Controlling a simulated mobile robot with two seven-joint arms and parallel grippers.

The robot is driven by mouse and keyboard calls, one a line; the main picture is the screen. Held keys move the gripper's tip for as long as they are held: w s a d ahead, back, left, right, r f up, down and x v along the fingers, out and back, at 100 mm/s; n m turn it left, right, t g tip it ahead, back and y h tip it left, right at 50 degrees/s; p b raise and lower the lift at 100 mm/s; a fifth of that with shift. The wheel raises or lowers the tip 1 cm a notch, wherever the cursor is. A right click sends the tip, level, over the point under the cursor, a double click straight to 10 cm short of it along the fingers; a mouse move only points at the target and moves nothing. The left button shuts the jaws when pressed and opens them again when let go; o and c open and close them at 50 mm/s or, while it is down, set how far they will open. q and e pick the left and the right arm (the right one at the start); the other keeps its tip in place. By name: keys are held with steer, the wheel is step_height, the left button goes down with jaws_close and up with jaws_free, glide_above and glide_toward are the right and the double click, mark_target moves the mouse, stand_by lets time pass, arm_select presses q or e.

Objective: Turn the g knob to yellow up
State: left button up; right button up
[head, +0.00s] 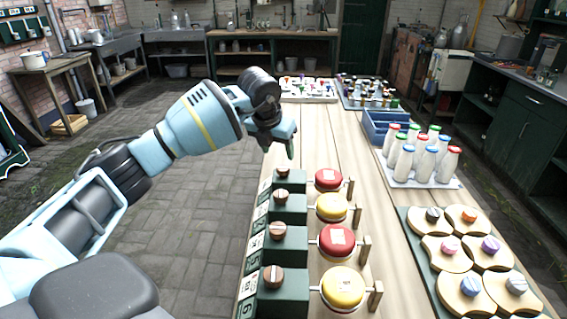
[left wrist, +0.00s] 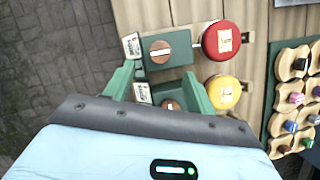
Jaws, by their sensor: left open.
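A row of dark green blocks runs along the table's left edge, each with a round wooden knob and a small letter card on its left side. The knobs are a far one (head: 282,170), a second (head: 282,195), a third (head: 278,231) and the nearest (head: 274,277). Beside them lie a far red disc (head: 328,179), a yellow disc (head: 331,207), a red disc (head: 337,242) and a near yellow disc (head: 344,288). I cannot surely read which card is g. My left gripper (head: 290,148) is open and empty above the far end; its fingers (left wrist: 160,85) show in the left wrist view. My right gripper is out of view.
A green board (head: 424,262) with wooden discs and coloured knobs lies at the right. A tray (head: 425,178) of capped bottles and a blue crate (head: 372,128) stand beyond it. Bare wood runs between. Stone floor (head: 190,240) lies left of the table.

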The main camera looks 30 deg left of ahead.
mark_target(283, 167)
arm_select(q)
steer(key=x, duration=0.6)
steer(key=shift+f, duration=0.15)
steer(key=shift+w+f, duration=0.3)
steer(key=shift+f, duration=0.2)
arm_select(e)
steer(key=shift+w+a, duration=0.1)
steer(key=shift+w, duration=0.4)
arm_select(q)
steer(key=c, duration=0.8)
steer(key=shift+c, duration=1)
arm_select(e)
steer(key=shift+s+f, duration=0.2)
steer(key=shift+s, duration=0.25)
